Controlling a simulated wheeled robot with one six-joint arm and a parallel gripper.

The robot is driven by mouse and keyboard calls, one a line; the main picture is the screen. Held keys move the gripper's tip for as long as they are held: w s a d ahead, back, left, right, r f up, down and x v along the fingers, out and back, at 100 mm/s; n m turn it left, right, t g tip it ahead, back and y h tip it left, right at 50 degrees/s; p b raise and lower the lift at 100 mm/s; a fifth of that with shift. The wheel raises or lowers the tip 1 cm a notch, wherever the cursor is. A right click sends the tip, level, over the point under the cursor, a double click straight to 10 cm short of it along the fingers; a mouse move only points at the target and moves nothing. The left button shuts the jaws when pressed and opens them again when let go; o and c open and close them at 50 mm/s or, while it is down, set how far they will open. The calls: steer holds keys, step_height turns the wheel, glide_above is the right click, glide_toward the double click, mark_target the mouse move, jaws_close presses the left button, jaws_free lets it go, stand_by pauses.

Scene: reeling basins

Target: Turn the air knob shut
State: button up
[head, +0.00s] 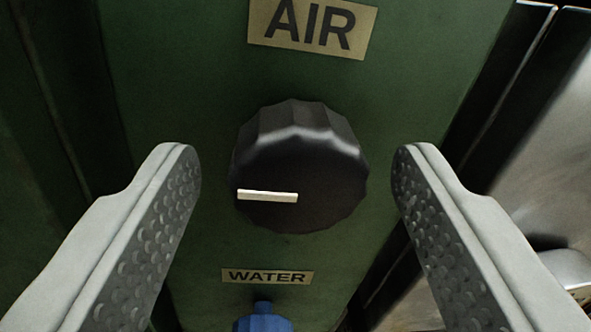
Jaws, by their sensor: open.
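The air knob (312,166) is a large black, many-sided knob on a green panel, in the middle of the head view. A white pointer line on its face runs from near the centre to the left edge, almost level. A tan label reading AIR (313,25) is above it. My gripper (297,172) is open, with one grey textured finger on each side of the knob. Gaps show between both fingers and the knob, and nothing is held.
A smaller label reading WATER (267,276) is below the knob, with the top of a blue knob (263,319) under it, cut off by the frame. The green panel (180,60) is bare around the air knob. A metal surface (545,150) stands at the right.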

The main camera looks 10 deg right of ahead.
steer(key=c, duration=1)
steer(key=shift+m, duration=0.3)
steer(key=m, duration=0.3)
steer(key=shift+m, duration=0.4)
steer(key=m, duration=0.4)
steer(key=shift+d+g+y, duration=0.1)
steer(key=shift+g+y, duration=0.2)
steer(key=m, duration=0.4)
steer(key=shift+m, duration=0.3)
steer(key=shift+m+y, duration=0.3)
steer(key=shift+m, duration=1.7)
